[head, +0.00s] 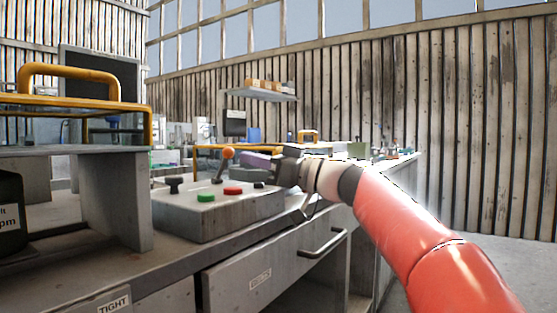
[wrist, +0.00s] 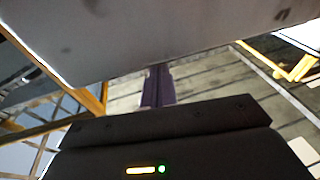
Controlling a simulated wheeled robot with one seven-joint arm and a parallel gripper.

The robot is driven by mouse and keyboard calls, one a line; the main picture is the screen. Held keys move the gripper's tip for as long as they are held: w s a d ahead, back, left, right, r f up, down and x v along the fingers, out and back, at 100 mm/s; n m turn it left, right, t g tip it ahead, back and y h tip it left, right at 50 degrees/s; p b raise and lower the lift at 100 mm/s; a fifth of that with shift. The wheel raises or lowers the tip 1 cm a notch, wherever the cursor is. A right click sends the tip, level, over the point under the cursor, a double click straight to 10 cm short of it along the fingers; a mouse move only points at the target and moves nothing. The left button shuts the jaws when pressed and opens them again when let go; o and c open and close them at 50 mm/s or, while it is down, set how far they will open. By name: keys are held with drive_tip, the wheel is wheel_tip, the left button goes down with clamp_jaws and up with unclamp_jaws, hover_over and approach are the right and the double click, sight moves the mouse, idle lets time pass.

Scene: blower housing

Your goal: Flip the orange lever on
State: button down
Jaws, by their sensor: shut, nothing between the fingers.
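The orange lever (head: 228,155) stands on the top of a grey control box (head: 190,218), with a round orange knob and a stem tilted up to the right. My gripper (head: 262,163) is just right of the lever in the head view, over or beside the right part of the box, with a visible gap to the knob. Its fingers are together and empty; they also show as a narrow purple-dark pair in the wrist view (wrist: 157,87). The lever cannot be made out in the wrist view.
A green button (head: 206,197), a red button (head: 233,190) and a black knob (head: 174,185) sit on the box. A grey shelf unit (head: 115,195) stands close on the left. A drawer handle (head: 324,243) sticks out below. A large grey surface (wrist: 130,40) fills the wrist view's top.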

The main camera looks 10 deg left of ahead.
drive_tip(key=shift+x, duration=0.95)
drive_tip(key=shift+p, duration=0.3)
